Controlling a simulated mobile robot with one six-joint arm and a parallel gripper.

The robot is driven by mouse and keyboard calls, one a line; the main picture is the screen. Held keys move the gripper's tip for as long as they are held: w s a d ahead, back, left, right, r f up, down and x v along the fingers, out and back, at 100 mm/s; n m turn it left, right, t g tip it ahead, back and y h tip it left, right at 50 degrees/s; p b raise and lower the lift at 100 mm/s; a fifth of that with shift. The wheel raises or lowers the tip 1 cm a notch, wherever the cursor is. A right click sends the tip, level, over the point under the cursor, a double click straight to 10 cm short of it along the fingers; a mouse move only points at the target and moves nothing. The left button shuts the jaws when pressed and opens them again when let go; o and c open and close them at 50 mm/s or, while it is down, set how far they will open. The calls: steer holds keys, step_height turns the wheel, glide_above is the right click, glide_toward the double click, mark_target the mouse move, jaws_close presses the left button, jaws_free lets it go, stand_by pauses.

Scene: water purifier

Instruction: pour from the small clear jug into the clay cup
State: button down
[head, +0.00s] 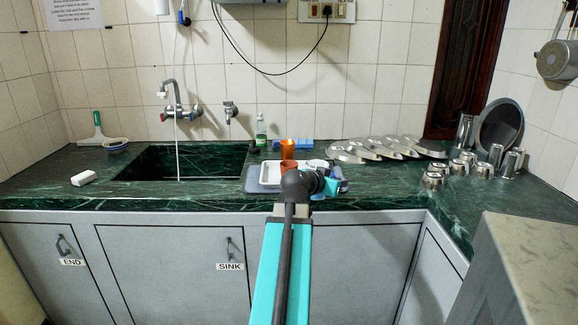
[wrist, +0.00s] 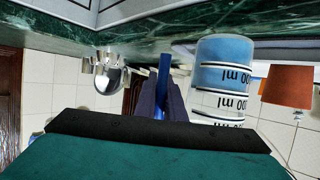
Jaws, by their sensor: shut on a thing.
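In the wrist view, which is upside down, the small clear jug (wrist: 222,90) with black "ml" marks stands upright with blue liquid at its bottom. My gripper (wrist: 163,95) is beside it, shut on what appears to be its blue handle. A terracotta-coloured cup (wrist: 288,88), apparently the clay cup, is to the right of the jug in that view, upright and apart from it. In the head view the clay cup (head: 288,166) shows just behind my gripper (head: 325,184). The jug is mostly hidden there by my arm. I cannot tell whether the jug touches the surface below.
A bright orange cup (head: 287,148) stands behind the clay cup, near a tray (head: 253,183). The sink (head: 180,163) with running water is left. Steel plates (head: 375,149) and steel tumblers (head: 487,168) stand right. The counter front between tray and tumblers is clear.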

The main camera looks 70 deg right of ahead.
step_height(320, 180, up, 6)
steer(key=p, duration=0.3)
stand_by(0.6)
steer(key=shift+w, duration=0.1)
